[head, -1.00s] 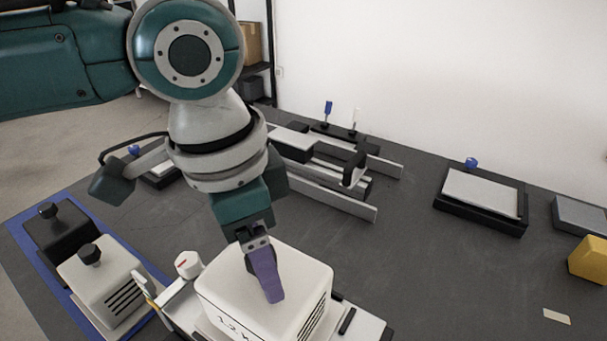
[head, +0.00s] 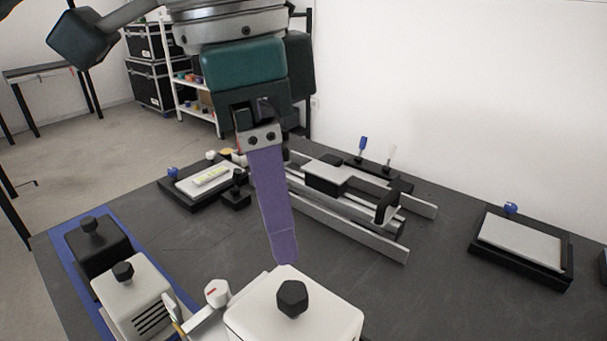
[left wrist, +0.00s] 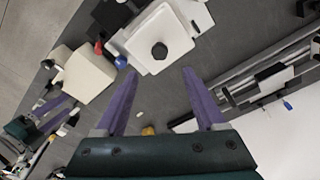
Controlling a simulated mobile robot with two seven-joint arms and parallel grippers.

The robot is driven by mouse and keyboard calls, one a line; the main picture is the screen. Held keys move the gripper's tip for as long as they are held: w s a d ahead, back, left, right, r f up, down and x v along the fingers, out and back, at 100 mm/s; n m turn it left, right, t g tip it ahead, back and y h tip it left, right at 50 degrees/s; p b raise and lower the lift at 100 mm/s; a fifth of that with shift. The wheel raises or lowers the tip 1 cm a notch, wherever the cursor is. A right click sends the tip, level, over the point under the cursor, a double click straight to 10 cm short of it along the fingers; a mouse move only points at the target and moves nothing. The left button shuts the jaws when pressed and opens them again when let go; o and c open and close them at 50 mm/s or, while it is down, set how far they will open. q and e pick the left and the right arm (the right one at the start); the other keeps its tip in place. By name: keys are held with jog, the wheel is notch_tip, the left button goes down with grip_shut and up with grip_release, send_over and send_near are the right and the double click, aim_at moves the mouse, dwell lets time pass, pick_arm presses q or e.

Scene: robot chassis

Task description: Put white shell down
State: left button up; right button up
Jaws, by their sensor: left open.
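A white shell (head: 294,318) with a black knob sits at the bottom middle of the head view; its lower part is cut off by the frame edge. It also shows in the left wrist view (left wrist: 172,28). My left gripper (left wrist: 158,70) is open and empty. In the head view my left gripper (head: 284,258) is above and behind the shell, its fingertip close to the shell's back edge in the picture, the knob free. Another white shell (head: 130,298) with a black knob stands at the left. A purple-fingered gripper (left wrist: 52,118), seemingly my right one, shows at the left wrist view's edge; its jaws are unclear.
A black shell (head: 92,245) stands on the blue mat (head: 62,262) at the left. Metal rails (head: 350,225) with a black handle lie behind. A tray (head: 520,245) stands at the right. A white dial (head: 217,292) is left of the central shell. The dark tabletop between is clear.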

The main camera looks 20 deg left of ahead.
pick_arm(q)
jog(key=s+d+f+n+t+h, duration=0.2)
jog(key=s+d+f+h, duration=0.1)
jog(key=s+d+f, duration=0.35)
jog(key=s+a+f+n+y, duration=0.2)
jog(key=s+a+f+n, duration=0.1)
jog(key=a, duration=0.3)
jog(key=s+a+f+n+y, duration=0.2)
jog(key=s+a+f+n, duration=0.1)
jog(key=s+a, duration=0.3)
jog(key=shift+a+n+t, duration=0.4)
jog(key=shift+a, duration=0.35)
